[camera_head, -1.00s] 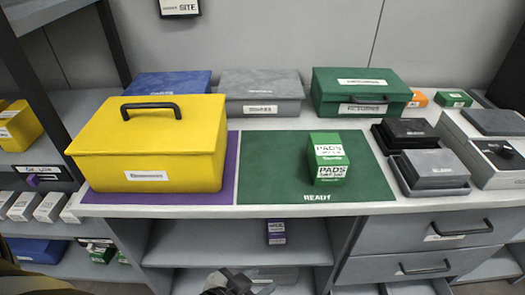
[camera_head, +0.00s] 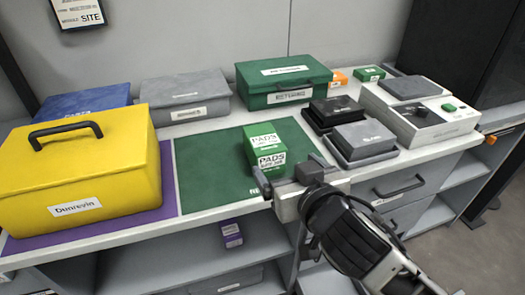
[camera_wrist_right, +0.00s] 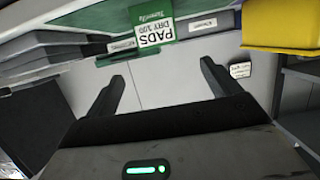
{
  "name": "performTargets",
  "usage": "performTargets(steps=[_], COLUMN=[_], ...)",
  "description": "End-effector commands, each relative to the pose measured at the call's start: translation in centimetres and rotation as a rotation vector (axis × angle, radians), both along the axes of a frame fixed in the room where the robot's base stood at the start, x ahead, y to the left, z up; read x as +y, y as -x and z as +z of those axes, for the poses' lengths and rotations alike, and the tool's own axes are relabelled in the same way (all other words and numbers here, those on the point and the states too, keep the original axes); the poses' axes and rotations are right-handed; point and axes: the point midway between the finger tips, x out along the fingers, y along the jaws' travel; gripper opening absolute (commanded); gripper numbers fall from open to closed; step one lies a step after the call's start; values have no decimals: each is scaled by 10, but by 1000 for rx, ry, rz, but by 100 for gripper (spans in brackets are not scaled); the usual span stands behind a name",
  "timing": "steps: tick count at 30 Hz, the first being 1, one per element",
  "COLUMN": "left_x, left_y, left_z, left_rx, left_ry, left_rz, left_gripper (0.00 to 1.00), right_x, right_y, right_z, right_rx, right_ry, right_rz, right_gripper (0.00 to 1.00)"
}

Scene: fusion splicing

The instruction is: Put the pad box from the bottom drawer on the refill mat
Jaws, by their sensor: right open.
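A green and white pad box (camera_head: 265,148) labelled PADS stands on the green mat (camera_head: 205,178) on the counter. My right gripper (camera_head: 290,172) is open and empty at the counter's front edge, just in front of the box. In the right wrist view the box (camera_wrist_right: 155,25) shows beyond the two spread fingers (camera_wrist_right: 160,85), apart from them. Two grey drawers sit under the counter at right; the upper drawer (camera_head: 372,196) looks shut, and the lower one is partly hidden by my right arm. My left gripper is not in view.
A yellow case (camera_head: 95,165) stands on a purple mat (camera_head: 168,190) at left. Blue, grey and green (camera_head: 285,80) cases line the back. Black and grey devices (camera_head: 365,140) stand right of the green mat. A small purple box (camera_head: 231,234) lies on the shelf below.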

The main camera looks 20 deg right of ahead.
Motion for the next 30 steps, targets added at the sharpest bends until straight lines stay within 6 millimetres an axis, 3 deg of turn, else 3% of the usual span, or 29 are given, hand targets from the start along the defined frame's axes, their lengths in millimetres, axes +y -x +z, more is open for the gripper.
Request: performTargets(steps=[9,30], left_x=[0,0], left_y=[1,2], left_z=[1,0], left_rx=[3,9], left_ry=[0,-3], left_rz=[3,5], left_gripper=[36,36], right_x=[2,2], right_y=[-64,-129], right_z=[-21,-48], right_rx=[2,4], right_ry=[2,0], right_rz=[0,3], right_gripper=[89,89])
